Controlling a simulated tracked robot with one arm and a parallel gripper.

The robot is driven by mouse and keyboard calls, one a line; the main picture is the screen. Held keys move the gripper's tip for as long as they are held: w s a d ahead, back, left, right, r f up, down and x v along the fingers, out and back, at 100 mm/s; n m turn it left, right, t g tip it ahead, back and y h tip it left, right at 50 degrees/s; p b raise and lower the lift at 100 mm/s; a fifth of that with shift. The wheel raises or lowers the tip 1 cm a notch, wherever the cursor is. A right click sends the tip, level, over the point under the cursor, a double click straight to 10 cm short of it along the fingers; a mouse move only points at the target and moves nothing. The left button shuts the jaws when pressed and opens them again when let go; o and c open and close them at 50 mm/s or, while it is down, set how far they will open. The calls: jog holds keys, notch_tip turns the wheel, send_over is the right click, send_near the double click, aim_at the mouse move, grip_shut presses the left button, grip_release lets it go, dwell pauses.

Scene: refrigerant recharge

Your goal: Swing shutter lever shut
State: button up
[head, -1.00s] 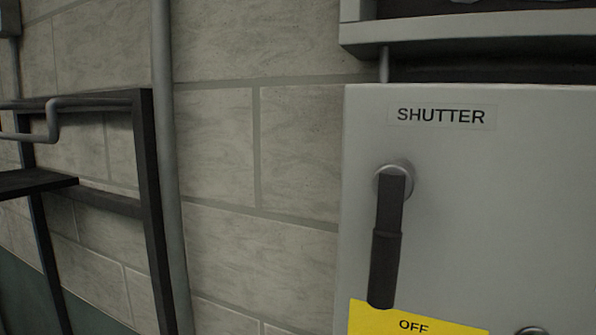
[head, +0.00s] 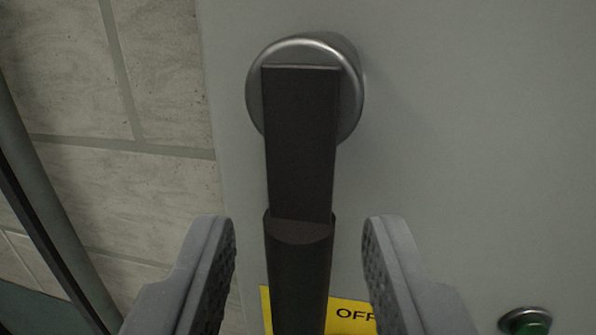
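The shutter lever (head: 301,150) hangs straight down from its round metal hub (head: 352,100) on the grey panel. Its dark grip (head: 298,270) is thicker than the flat arm above it and runs out of the bottom of the picture. My gripper (head: 298,245) is open, with one grey finger on each side of the grip. Gaps show between both fingers and the lever, and I see no contact. The lower end of the grip is out of view.
A yellow label (head: 350,318) reading "OFF" in part sits behind the grip. A block wall (head: 130,190) and a dark frame post (head: 40,230) stand at the left.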

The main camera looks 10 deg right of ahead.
jog(key=shift+w+d+p, duration=0.15)
jog(key=shift+w+p, duration=0.15)
jog(key=shift+w, duration=0.55)
grip_shut()
jog(key=shift+d, duration=0.15)
